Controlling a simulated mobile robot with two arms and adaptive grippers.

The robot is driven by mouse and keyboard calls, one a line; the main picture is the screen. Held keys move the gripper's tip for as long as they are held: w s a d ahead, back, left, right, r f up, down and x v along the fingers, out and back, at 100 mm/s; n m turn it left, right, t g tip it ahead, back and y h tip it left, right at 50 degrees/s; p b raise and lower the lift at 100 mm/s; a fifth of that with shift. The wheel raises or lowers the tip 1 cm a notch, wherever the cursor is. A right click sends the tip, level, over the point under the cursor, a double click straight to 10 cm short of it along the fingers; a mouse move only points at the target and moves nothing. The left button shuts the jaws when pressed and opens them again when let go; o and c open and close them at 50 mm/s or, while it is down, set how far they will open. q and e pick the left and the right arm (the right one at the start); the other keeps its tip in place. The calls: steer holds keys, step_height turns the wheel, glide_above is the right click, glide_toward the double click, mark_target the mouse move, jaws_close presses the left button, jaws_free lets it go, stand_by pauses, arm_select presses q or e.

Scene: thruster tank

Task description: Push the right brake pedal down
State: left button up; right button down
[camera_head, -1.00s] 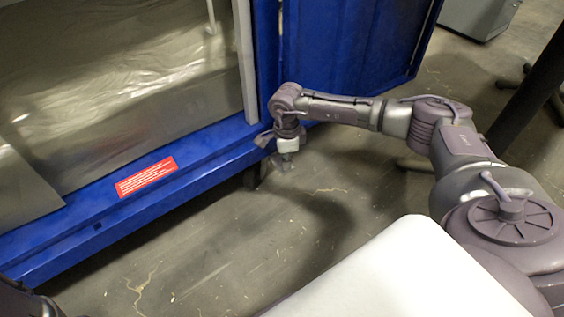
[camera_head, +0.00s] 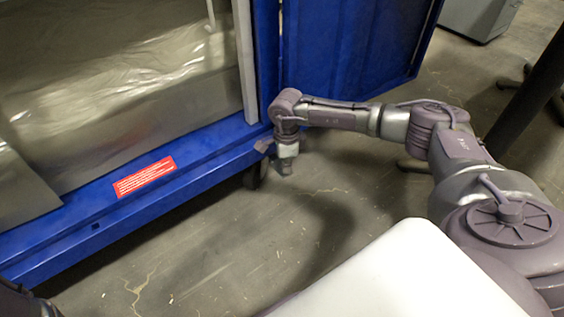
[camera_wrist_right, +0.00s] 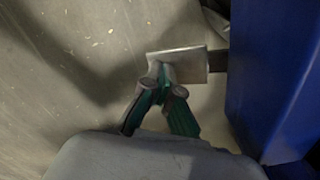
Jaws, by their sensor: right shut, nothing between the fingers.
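The brake pedal (camera_wrist_right: 186,63) shows in the right wrist view as a flat grey metal plate. A dark stem joins it to the right, beside the blue frame. My right gripper (camera_wrist_right: 162,78) is shut and empty, and its fingertips lie over the plate's left part in that view. I cannot tell whether they touch it. In the head view my right gripper (camera_head: 286,168) points down just off the blue tank's lower corner. My left gripper is out of view.
The blue tank frame (camera_head: 110,208) with a red label (camera_head: 145,177) runs along the left. An open blue door (camera_head: 350,50) stands behind my right arm. A dark caster wheel (camera_head: 253,178) sits under the frame. The concrete floor (camera_head: 230,235) in front is clear.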

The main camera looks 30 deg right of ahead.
steer(key=shift+f, duration=0.15)
steer(key=shift+r+p, duration=0.7)
steer(key=shift+p, duration=0.05)
step_height(320, 180, up, 7)
steer(key=p, duration=0.5)
steer(key=shift+f+p, duration=0.2)
steer(key=shift+p, duration=0.2)
